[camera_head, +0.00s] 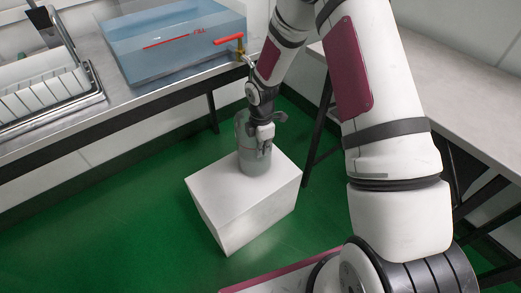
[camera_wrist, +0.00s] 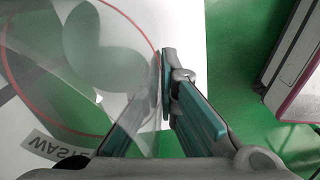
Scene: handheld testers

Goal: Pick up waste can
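The waste can (camera_head: 253,165) is a grey, see-through cylinder standing upright on a white box. In the wrist view, the can (camera_wrist: 100,45) fills the left side, with a red ring and a label reading "WAS…" partly cut off. My gripper (camera_head: 262,145) is at the can's upper right side in the head view. In the wrist view, the teal-padded fingers of my gripper (camera_wrist: 162,75) come together at their tips. The can's clear wall runs between them, one finger showing through it. They look shut on this wall; the exact contact is hard to see.
The white box (camera_head: 230,221) stands on the green floor (camera_head: 110,230). A bench with a blue clear tank (camera_head: 175,45) and a dish rack (camera_head: 45,95) is behind at left. A grey table (camera_head: 465,90) is at right. Floor left of the box is clear.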

